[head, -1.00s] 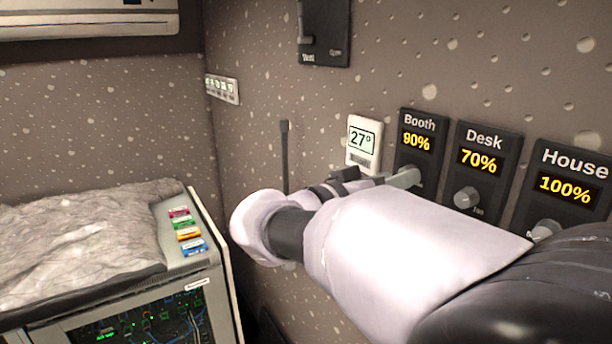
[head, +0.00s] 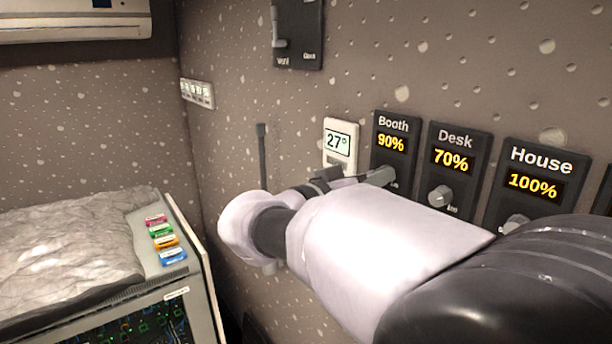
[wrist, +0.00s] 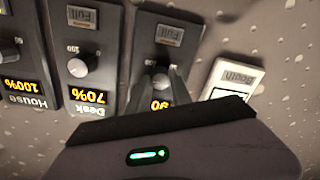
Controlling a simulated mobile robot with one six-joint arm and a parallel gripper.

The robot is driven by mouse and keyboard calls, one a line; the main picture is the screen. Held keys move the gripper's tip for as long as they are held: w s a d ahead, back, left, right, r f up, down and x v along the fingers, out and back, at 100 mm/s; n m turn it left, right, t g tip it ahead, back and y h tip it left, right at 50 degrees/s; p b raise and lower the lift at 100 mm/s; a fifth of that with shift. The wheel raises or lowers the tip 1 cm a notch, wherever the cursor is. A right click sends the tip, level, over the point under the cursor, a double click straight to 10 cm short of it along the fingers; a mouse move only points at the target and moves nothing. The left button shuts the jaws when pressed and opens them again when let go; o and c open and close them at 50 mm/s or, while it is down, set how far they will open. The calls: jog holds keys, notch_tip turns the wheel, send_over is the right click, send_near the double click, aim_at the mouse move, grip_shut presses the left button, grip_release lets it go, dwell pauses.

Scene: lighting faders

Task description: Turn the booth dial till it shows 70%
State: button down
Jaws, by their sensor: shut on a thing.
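The booth dial panel (head: 392,134) is on the wall and its display reads 90%. Its knob (wrist: 160,78) shows in the wrist view between my fingers, partly covered by them. My gripper (head: 380,176) reaches the lower part of the booth panel in the head view. In the wrist view my gripper (wrist: 161,80) is shut on the booth knob. The knob's pointer mark is hidden by the fingers.
The desk dial (head: 440,194) reads 70% and the house dial (head: 515,224) reads 100%, both right of the booth panel. A white thermostat (head: 340,146) showing 27° is just left of it. A cabinet (head: 205,290) with coloured labels stands at the lower left.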

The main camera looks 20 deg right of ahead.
jog(key=shift+w+r+n+g+p, duration=0.1)
jog(key=shift+n+g+p, duration=0.35)
jog(key=shift+n+p, duration=3.95)
jog(key=shift+r+n+g+p, duration=0.1)
jog(key=shift+n+g+p, duration=0.35)
jog(key=shift+n+p, duration=3.9)
jog(key=n+b, duration=0.2)
jog(key=n, duration=0.1)
jog(key=shift+f, duration=0.1)
jog(key=c, duration=1.2)
grip_release()
jog(key=shift+o, duration=0.2)
jog(key=shift+a, duration=0.1)
